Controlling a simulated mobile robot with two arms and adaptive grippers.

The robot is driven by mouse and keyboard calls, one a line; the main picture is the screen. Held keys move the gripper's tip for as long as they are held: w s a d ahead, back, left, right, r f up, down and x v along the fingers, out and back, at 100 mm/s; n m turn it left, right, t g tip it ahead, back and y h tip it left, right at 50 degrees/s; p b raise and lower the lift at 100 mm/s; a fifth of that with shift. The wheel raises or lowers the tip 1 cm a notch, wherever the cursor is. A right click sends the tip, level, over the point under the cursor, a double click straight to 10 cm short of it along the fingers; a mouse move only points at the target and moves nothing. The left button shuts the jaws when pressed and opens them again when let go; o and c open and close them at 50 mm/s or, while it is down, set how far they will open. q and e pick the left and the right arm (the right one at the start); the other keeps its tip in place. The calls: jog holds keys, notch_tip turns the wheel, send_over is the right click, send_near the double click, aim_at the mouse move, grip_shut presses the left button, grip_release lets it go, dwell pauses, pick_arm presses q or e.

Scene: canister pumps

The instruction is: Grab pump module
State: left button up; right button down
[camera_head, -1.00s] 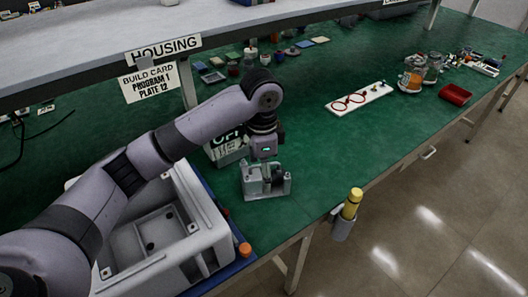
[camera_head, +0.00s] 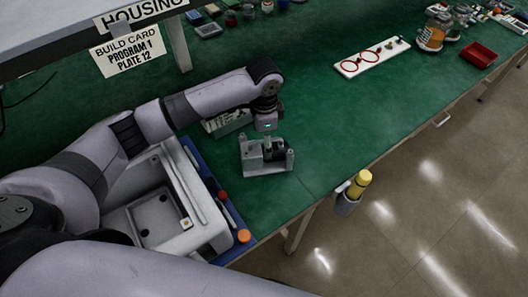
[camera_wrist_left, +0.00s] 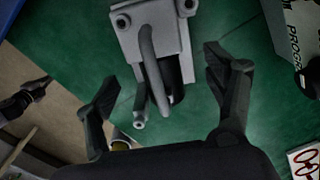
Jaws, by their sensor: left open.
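The pump module (camera_head: 281,165) is a grey block with upright posts and a dark cylinder, standing on the green bench right of the big pale housing (camera_head: 209,235). In the left wrist view the pump module (camera_wrist_left: 128,24) shows its grey body, a curved pipe and a dark cylinder. My left gripper (camera_head: 267,139) hangs just above the module, its fingertips hard to make out in the head view. In the left wrist view the left gripper (camera_wrist_left: 160,72) is open, with one finger on each side of the pipe end and nothing clamped. My right gripper is out of view.
The housing sits on a blue tray (camera_head: 232,214) at the left. A yellow-topped bottle (camera_head: 360,184) stands in a holder at the bench's front edge. A white board with red rings (camera_head: 350,65), jars and a red bin (camera_head: 478,55) are farther right. Green bench between is clear.

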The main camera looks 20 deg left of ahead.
pick_arm(q)
jog(key=shift+f, duration=0.6)
jog(key=shift+s+f, duration=0.15)
jog(key=shift+f, duration=0.2)
notch_tip(320, 180, down, 4)
jog(key=shift+s+r+p, duration=0.1)
jog(key=shift+r+p, duration=0.1)
jog(key=shift+p, duration=0.5)
jog(key=shift+f, duration=0.4)
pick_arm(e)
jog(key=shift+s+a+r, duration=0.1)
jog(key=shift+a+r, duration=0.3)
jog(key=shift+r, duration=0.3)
pick_arm(q)
jog(key=c, duration=0.9)
jog(key=shift+r, duration=0.1)
grip_shut()
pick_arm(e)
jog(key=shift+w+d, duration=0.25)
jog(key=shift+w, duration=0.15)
